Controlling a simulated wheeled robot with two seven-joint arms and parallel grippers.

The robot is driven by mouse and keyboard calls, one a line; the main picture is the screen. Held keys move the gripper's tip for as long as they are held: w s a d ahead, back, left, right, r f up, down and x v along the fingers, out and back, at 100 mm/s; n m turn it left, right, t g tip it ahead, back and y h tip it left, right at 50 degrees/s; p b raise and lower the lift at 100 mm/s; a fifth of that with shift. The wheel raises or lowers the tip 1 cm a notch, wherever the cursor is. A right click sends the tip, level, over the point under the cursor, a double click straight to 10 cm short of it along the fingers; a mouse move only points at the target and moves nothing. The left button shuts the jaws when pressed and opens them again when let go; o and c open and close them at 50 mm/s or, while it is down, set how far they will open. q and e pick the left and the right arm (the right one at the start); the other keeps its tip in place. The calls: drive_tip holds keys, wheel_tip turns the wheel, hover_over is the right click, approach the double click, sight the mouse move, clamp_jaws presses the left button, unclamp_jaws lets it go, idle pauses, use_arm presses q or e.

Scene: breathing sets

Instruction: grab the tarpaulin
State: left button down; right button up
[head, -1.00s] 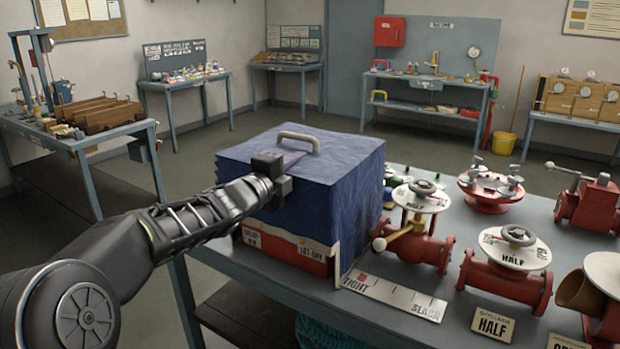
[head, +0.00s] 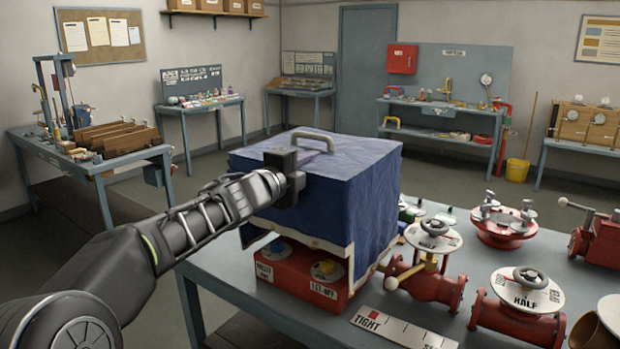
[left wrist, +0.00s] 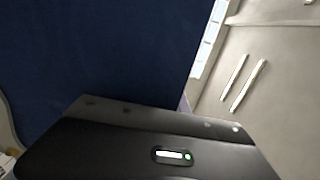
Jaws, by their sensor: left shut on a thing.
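The blue tarpaulin (head: 345,195) is a box-shaped cover with a grey handle (head: 313,139) on top and a pale lower edge. It is raised above a red base (head: 300,272), whose front labels and a yellow and a blue knob show beneath it. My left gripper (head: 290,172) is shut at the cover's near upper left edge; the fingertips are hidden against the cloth. In the left wrist view, the dark blue cloth (left wrist: 100,50) fills the upper left above the black gripper body. My right gripper is not in view.
The base stands on a grey table (head: 235,290). A white TIGHT scale strip (head: 395,325) lies in front, and red valves (head: 425,275) with white dials crowd the right side. Other benches stand along the walls, with open floor between.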

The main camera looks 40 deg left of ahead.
use_arm(q)
wheel_tip(320, 180, up, 19)
drive_tip(key=p, duration=0.7)
drive_tip(key=shift+f, duration=0.1)
